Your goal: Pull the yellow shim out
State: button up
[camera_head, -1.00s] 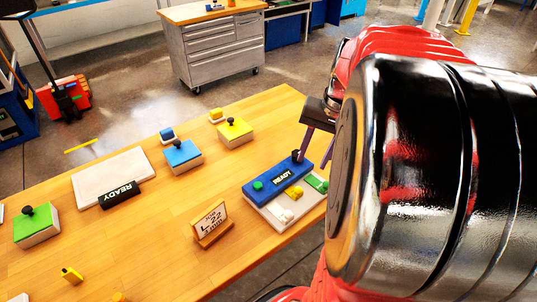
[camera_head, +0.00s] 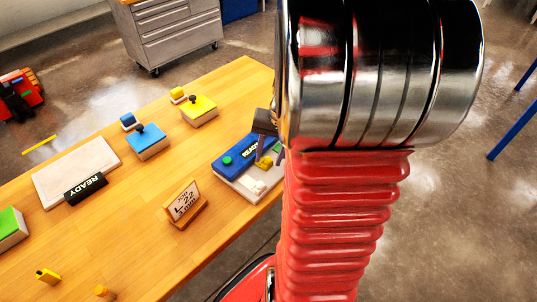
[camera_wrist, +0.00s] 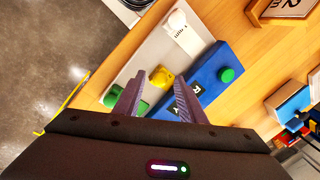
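The yellow shim (camera_wrist: 161,76) is a small rounded yellow piece on the pale base (camera_wrist: 150,51), beside the long blue block (camera_wrist: 212,77) marked READY. It also shows in the head view (camera_head: 264,161), partly hidden by my arm. My gripper (camera_wrist: 158,80) is open, with one finger on each side of the yellow piece in the wrist view. I cannot tell whether the fingers touch it or are low enough to be around it. The blue block carries a green knob (camera_wrist: 227,75). A green piece (camera_wrist: 142,107) shows by my left finger.
A sign on a wooden stand (camera_head: 186,205) stands left of the base. The base lies near the table edge.

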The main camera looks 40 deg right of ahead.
jog(key=shift+c, duration=0.2)
grip_shut()
dwell(0.3)
